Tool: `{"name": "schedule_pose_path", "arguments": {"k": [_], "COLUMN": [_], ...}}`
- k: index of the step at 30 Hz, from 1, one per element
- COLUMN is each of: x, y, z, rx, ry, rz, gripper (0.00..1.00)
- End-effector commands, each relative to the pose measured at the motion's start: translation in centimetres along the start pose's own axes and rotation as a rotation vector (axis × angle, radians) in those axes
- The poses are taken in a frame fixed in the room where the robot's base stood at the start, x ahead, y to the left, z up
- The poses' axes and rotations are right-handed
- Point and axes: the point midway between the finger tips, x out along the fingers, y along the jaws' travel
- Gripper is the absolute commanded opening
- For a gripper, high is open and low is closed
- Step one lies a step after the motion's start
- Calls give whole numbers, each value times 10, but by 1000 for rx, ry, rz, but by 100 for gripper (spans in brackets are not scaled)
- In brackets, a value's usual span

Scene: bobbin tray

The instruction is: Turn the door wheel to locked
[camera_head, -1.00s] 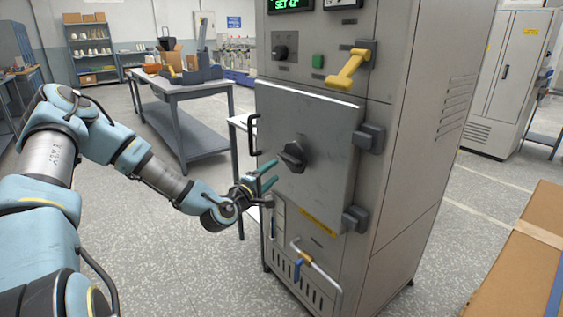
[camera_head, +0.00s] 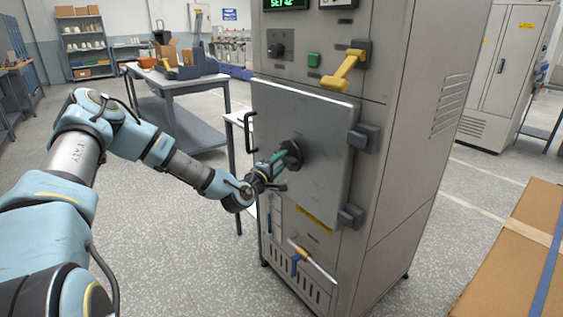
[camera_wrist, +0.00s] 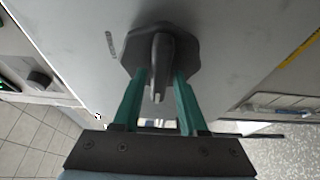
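The door wheel (camera_head: 291,155) is a dark knob with a raised grip bar on an octagonal base, in the middle of the grey cabinet door (camera_head: 325,125). The door looks closed. In the wrist view the wheel's bar (camera_wrist: 160,62) points toward my gripper (camera_wrist: 158,84). My gripper's two teal fingers are apart, one on each side of the bar, with gaps showing between fingers and bar. In the head view my gripper (camera_head: 280,157) reaches the wheel from the left, and its fingertips partly cover the wheel.
A yellow lever (camera_head: 344,70), a green button (camera_head: 314,60) and a small black knob (camera_head: 275,49) are above the door. A door handle (camera_head: 250,132) is at its left edge. A cardboard box (camera_head: 510,255) stands at right.

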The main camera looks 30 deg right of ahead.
Motion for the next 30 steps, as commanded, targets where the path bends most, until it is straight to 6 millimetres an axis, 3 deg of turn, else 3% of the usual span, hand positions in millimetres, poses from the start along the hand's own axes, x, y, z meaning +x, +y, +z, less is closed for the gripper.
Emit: {"name": "schedule_pose_path", "arguments": {"k": [1,11,30], "x": [0,0,0], "y": [0,0,-6], "z": [0,0,0], "rx": [0,0,80], "ry": [0,0,-1], "rz": [0,0,32], "gripper": [35,0,0]}}
